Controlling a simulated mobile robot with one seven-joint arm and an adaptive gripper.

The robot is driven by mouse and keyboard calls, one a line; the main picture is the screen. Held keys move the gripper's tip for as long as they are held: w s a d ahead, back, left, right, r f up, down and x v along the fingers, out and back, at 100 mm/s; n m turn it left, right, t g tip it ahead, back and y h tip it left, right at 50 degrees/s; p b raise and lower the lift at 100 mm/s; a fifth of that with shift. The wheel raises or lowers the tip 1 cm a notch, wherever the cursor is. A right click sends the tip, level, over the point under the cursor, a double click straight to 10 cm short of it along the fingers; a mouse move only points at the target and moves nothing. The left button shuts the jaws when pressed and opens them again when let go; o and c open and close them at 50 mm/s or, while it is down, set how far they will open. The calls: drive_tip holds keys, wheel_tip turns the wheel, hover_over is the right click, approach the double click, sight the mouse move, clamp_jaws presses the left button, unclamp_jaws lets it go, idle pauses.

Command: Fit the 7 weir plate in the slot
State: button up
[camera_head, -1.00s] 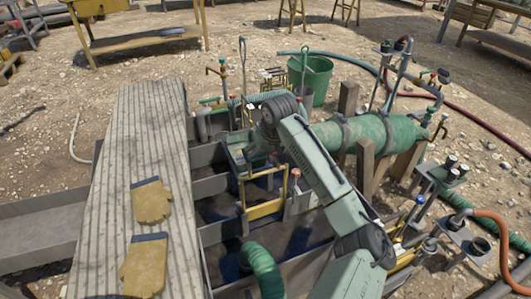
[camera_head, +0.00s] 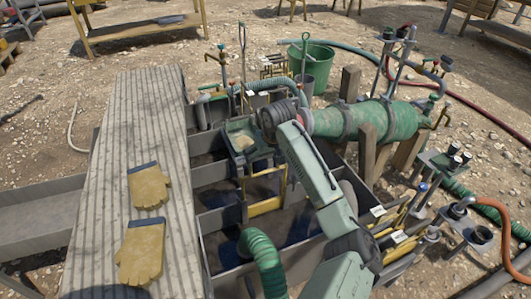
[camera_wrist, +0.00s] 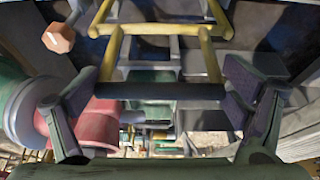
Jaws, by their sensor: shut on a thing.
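My gripper (camera_wrist: 160,100) has one finger at each side of the wrist view. Between the fingers lies a dark bar (camera_wrist: 150,91) with yellow uprights at its ends, seemingly part of the weir plate; no number is legible. My gripper appears shut on it, though the contact is hard to see. In the head view a yellow frame (camera_head: 265,206) stands in the grey-walled tank (camera_head: 215,172), below my wrist. My arm hides much of this area, and the slot cannot be made out clearly.
A ribbed board (camera_head: 110,150) with two yellow gloves (camera_head: 148,187) lies left of the tank. A green cylinder (camera_head: 385,122) lies to the right. A green corrugated hose (camera_head: 262,258) enters the tank in front. A green bucket (camera_head: 318,62) stands behind.

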drive_tip(key=shift+f, duration=0.5)
drive_tip(key=shift+f+b, duration=1.25)
drive_tip(key=shift+f, duration=2)
drive_tip(key=o, duration=1.6)
drive_tip(key=v, duration=1.2)
